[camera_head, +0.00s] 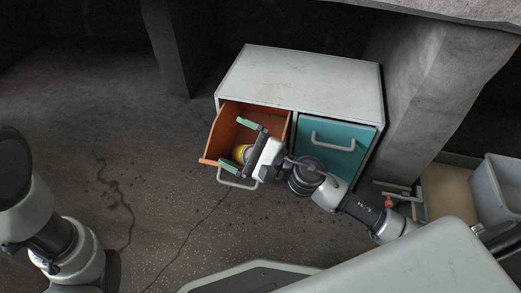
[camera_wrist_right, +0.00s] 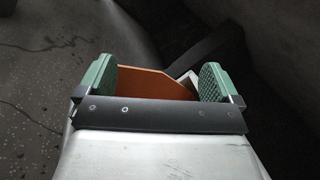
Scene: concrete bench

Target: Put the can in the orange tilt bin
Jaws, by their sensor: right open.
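The white cabinet (camera_head: 305,82) holds an orange tilt bin (camera_head: 222,128) on its left, tipped open.
A teal tilt bin (camera_head: 335,150) with a grey handle sits right of the orange one, close to my right arm. Concrete pillars (camera_head: 430,85) flank the cabinet. A grey container (camera_head: 500,190) is at the far right. The floor at left is clear.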

